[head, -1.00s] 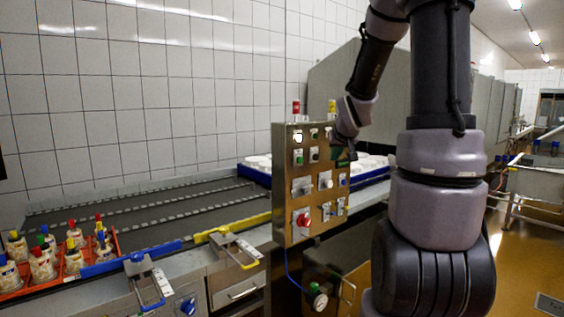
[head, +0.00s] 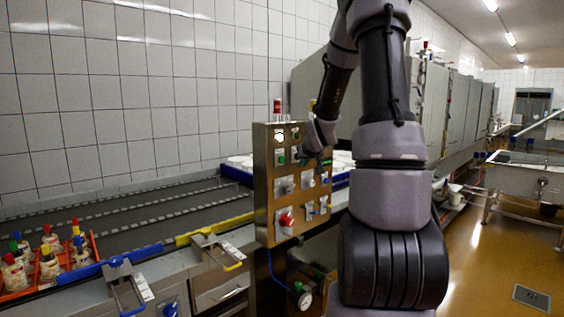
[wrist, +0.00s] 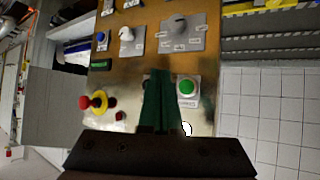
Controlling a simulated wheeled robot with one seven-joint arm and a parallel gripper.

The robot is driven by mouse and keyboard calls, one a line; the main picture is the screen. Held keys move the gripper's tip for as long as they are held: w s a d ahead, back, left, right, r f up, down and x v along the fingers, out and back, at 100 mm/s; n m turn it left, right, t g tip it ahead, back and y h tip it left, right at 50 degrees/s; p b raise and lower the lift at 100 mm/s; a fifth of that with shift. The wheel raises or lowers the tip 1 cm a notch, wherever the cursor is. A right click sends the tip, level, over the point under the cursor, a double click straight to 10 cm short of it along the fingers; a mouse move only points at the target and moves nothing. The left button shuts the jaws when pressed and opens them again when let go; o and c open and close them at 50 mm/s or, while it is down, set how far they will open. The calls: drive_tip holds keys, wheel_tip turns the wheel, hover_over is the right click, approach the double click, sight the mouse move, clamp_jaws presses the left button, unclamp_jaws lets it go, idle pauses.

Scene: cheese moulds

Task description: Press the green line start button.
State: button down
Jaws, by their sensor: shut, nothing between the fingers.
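The green button (head: 280,160) sits in the left column of the steel control panel (head: 262,200), under a lit white lamp (head: 280,137). In the wrist view the green button (wrist: 186,87) shows in full on a pale square plate, just right of my fingers. My gripper (wrist: 160,78) is shut and empty, its green fingers close together in front of the panel. In the head view my gripper (head: 304,159) is right of the green button, partly hidden by my wrist. The fingers partly cover another button plate. I cannot tell the gap to the panel.
A red knob (head: 286,219) is low on the panel. A red and yellow mushroom button (wrist: 95,102) is left of my fingers in the wrist view. Selector knobs (wrist: 180,28) share the panel. A conveyor with cheese moulds (head: 51,265) is at left; open floor is at right.

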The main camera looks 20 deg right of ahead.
sight(287, 159)
drive_tip(key=w+a, duration=0.2)
drive_tip(key=w, duration=0.5)
drive_tip(key=shift+a, duration=0.25)
idle(1.8)
drive_tip(key=shift+w+a, duration=0.15)
drive_tip(key=shift+w, duration=0.25)
